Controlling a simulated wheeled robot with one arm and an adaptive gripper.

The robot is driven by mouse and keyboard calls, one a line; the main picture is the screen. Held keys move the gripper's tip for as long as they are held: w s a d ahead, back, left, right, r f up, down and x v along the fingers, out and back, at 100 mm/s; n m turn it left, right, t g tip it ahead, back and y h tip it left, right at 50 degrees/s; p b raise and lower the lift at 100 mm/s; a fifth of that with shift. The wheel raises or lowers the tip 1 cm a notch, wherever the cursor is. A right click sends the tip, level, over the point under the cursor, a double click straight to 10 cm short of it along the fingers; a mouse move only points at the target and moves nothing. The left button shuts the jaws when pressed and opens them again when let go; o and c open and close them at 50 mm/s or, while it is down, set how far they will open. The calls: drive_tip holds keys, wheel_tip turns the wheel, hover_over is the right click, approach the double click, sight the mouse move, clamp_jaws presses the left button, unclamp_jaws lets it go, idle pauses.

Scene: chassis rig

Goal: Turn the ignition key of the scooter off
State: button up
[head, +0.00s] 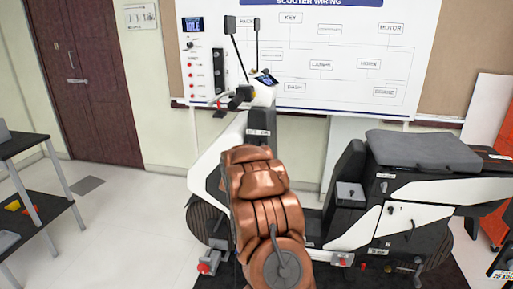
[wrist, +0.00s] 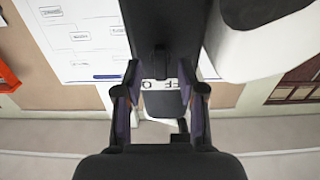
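The scooter (head: 207,160) stands in front of the wiring board, with white panels and a dark front column. A small white label (head: 258,132) sits on that column; in the wrist view the label (wrist: 160,85) appears upside down, with letters like "FF O", partly cut off. I cannot make out the ignition key; it may be hidden or blend into the dark column. My gripper (wrist: 161,98) has its two fingers apart, either side of the label in the picture. I see nothing clearly held between them. In the head view my orange arm covers the gripper.
The handlebar and mirrors (head: 243,95) rise above the column. The scooter's dark seat (head: 425,150) is at right. A wiring board (head: 330,60) hangs behind. A dark shelf table (head: 25,143) stands at left, with clear floor between.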

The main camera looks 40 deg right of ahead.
drive_tip(key=v, duration=1)
drive_tip(key=shift+f, duration=0.1)
idle(0.4)
drive_tip(key=a+f+n+y, duration=0.2)
drive_tip(key=a+n+y, duration=0.6)
drive_tip(key=a, duration=1.7)
drive_tip(key=s+a+f+g+y, duration=0.1)
drive_tip(key=s+a+g+y, duration=0.2)
drive_tip(key=s+a+y, duration=0.55)
drive_tip(key=s+a+n+g, duration=0.1)
drive_tip(key=s+a+g, duration=0.2)
drive_tip(key=s, duration=0.8)
drive_tip(key=s+a+n+g+h, duration=0.1)
drive_tip(key=s+a+g, duration=0.2)
drive_tip(key=s, duration=0.9)
drive_tip(key=s+a+n+g, duration=0.1)
drive_tip(key=s+a+g, duration=0.2)
drive_tip(key=s, duration=0.8)
drive_tip(key=shift+s+h, duration=0.2)
drive_tip(key=shift+h, duration=0.15)
